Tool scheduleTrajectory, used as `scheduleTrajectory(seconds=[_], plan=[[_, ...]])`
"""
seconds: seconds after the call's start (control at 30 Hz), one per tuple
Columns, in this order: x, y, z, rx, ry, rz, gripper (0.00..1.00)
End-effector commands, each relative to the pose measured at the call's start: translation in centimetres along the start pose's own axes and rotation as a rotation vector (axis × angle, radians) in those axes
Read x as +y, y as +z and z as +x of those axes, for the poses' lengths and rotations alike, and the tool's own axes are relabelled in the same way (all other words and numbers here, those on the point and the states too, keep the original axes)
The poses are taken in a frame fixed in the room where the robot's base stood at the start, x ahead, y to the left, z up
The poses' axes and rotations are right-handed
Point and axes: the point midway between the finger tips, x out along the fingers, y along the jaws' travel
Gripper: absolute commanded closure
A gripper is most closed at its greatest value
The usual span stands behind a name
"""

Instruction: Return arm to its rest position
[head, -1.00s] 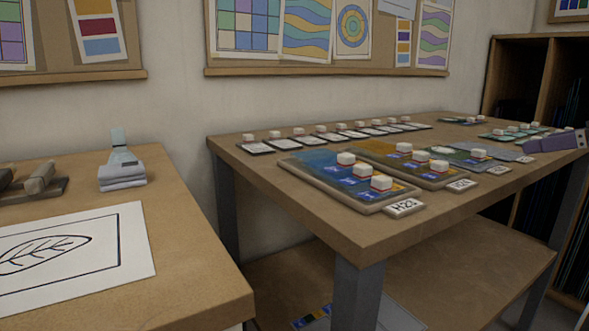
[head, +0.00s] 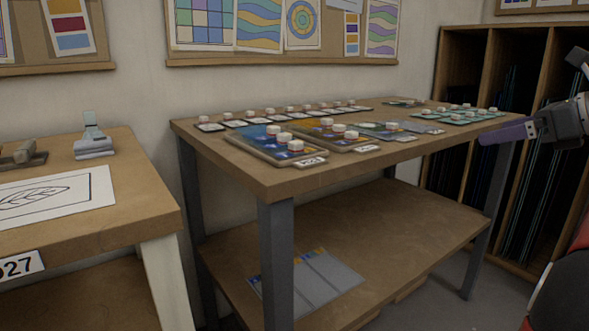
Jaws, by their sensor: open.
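My gripper (head: 492,136) shows at the right edge of the head view, with purple fingers on a dark wrist that reaches in from the right. It points left, over or in front of the right end of the tall wooden table (head: 285,183). I see it from the side, so the gap between its fingers is hard to make out. It is open, and nothing shows held in it. The rest of my arm is mostly out of frame.
Trays with coloured glass (head: 262,150) and small white-lidded pots (head: 295,145) stand on the table. A lower shelf (head: 370,235) holds a grey panel (head: 318,285). A second table (head: 120,178) stands left. A dark rack (head: 480,75) stands behind right. Some floor shows at lower right.

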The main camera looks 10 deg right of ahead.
Motion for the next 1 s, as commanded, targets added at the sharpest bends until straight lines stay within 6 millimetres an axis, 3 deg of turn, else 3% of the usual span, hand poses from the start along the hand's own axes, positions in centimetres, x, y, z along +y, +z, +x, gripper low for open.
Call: scheduleTrajectory(seconds=[0.27,0.47,0.57,0.67,0.8,0.9,1.0], plan=[[3.5,-0.3,4.7,0.092,0.035,-0.171,0.06],[8.2,-1.5,9.2,0.197,0.093,-0.401,0.06],[11.7,-2.8,11.6,0.262,0.144,-0.568,0.06],[16.2,-4.9,13.8,0.335,0.219,-0.800,0.06],[23.4,-9.8,15.6,0.432,0.375,-1.243,0.06],[28.0,-14.1,15.9,0.470,0.512,-1.604,0.06],[31.2,-18.2,15.7,0.474,0.641,-1.940,0.06]])
